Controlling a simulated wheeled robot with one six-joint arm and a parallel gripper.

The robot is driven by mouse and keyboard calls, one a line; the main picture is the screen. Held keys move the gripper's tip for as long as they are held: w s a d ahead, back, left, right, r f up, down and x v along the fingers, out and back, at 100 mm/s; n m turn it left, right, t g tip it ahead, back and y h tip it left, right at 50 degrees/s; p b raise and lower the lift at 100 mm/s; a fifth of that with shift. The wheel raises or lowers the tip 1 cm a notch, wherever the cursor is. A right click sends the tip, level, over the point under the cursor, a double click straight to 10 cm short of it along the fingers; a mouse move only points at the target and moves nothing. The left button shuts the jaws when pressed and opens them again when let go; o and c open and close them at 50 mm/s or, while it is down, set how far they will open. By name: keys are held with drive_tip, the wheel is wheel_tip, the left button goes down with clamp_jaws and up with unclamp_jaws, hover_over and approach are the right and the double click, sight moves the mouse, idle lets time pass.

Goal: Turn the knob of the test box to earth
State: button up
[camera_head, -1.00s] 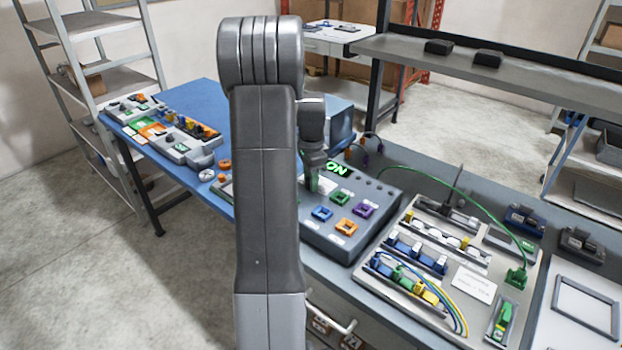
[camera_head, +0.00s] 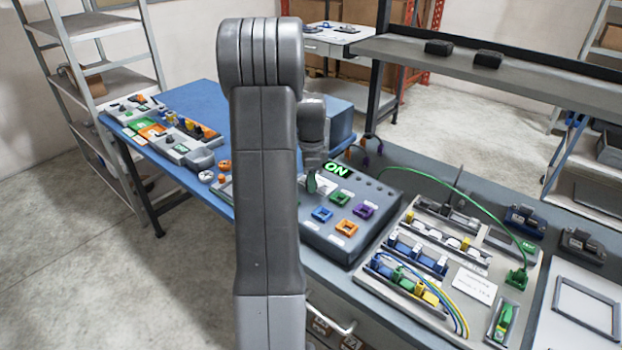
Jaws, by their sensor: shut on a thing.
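My gripper (camera_head: 312,180) is at the back left of the box top, partly hidden behind my arm. It is shut on a green knob (camera_head: 313,188), of which only a small part shows below the fingers. The knob's pointer and the earth mark cannot be made out.
A tray (camera_head: 466,290) of connectors and wires lies right of the box. A green cable (camera_head: 430,177) arches from behind the box to this tray. A shelf (camera_head: 480,68) stands over the back. A blue table (camera_head: 206,95) holds more parts at the left.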

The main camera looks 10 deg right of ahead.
drive_tip(key=o, duration=1)
drive_tip(key=shift+c, duration=0.2)
wheel_tip(320, 180, up, 14)
drive_tip(key=b, duration=0.1)
wheel_tip(320, 180, down, 14)
drive_tip(key=shift+p, duration=0.5)
